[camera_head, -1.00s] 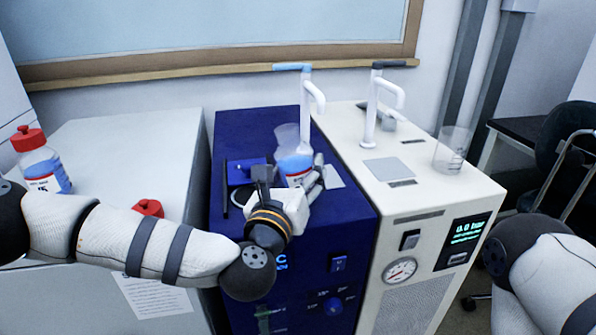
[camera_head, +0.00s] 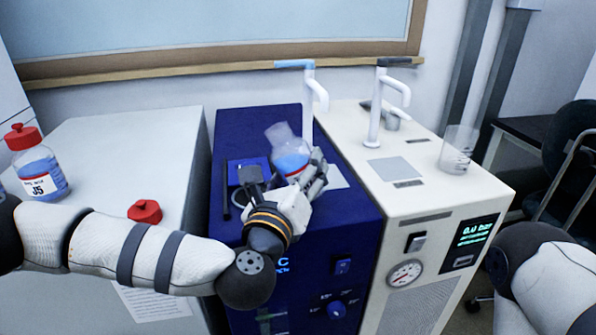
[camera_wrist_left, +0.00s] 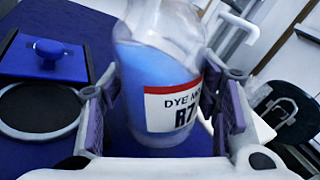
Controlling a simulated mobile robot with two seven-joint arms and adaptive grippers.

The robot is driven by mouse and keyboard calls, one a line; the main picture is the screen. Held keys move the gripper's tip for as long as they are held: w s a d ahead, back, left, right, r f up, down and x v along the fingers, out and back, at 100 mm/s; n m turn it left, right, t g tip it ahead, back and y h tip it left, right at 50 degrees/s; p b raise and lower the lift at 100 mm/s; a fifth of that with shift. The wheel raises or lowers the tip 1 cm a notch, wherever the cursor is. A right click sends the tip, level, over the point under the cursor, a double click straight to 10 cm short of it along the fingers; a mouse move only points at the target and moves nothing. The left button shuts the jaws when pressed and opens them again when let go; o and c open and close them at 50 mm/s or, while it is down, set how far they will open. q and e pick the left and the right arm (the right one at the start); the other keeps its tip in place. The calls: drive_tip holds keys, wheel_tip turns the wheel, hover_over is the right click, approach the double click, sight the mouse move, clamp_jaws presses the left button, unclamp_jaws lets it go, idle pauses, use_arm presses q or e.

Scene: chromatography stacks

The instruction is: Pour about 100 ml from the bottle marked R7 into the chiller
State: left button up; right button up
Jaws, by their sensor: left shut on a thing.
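The bottle marked R7 (camera_head: 291,163) has no cap and holds blue liquid. My left gripper (camera_head: 297,182) is shut around it above the blue unit, and its neck leans left in the head view. In the left wrist view, the R7 bottle (camera_wrist_left: 160,85) stands between the fingers of my left gripper (camera_wrist_left: 165,120), its label facing the camera. The blue unit (camera_head: 340,215), with a lit "C" display, appears to be the chiller. A round dark port or lid (camera_wrist_left: 38,107) is on its top, left of the bottle. My right gripper is out of view.
A cream unit (camera_head: 440,198) with a gauge and "bar" display adjoins on the right, bearing a beaker (camera_head: 458,150). White spouts (camera_head: 309,100) rise behind. A capped J5 bottle (camera_head: 40,172) and a loose red cap (camera_head: 145,211) are on the grey surface (camera_head: 125,150) at left.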

use_arm(q)
drive_tip(key=shift+w+f+n+b, duration=0.15)
drive_tip(key=shift+n+b, duration=0.2)
drive_tip(key=shift+n, duration=0.15)
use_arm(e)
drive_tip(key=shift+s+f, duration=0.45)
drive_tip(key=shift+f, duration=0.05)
use_arm(q)
drive_tip(key=shift+r, duration=0.2)
drive_tip(key=shift+d+f+n+b, duration=0.3)
drive_tip(key=shift+n+b, duration=0.1)
drive_tip(key=shift+n, duration=0.1)
drive_tip(key=shift+r, duration=0.25)
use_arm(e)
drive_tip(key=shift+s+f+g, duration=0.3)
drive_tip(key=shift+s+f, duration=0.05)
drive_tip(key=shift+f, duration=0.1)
